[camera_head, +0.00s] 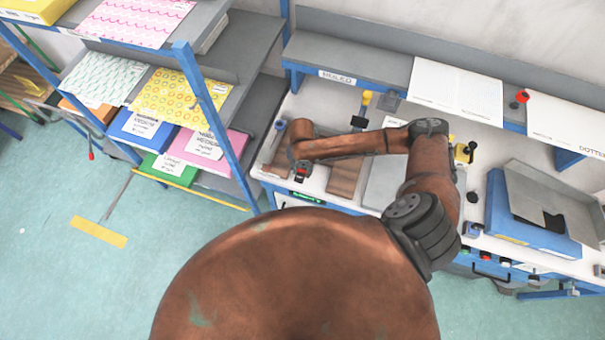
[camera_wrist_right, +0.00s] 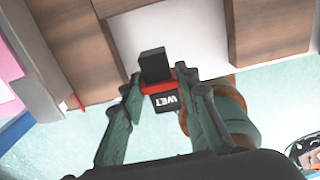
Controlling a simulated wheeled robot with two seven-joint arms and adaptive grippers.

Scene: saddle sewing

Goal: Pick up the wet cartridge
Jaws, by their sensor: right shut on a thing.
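The wet cartridge (camera_wrist_right: 166,102) is a small black block with a red band and a white "WET" label. In the right wrist view it sits between the two green fingers of my right gripper (camera_wrist_right: 165,88), which is shut on it. In the head view my right gripper (camera_head: 301,166) is at the left end of the workbench, near its front edge. A small red and black part of the cartridge (camera_head: 302,174) shows below it. I cannot tell how high the cartridge is above the bench. My left gripper is not in view.
The white workbench (camera_head: 313,183) carries brown wooden pieces (camera_head: 345,176) and a grey plate (camera_head: 384,183). A blue shelf rack (camera_head: 215,125) with coloured packets stands close on the left. A blue box (camera_head: 520,225) stands at the right. My right arm hides part of the bench.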

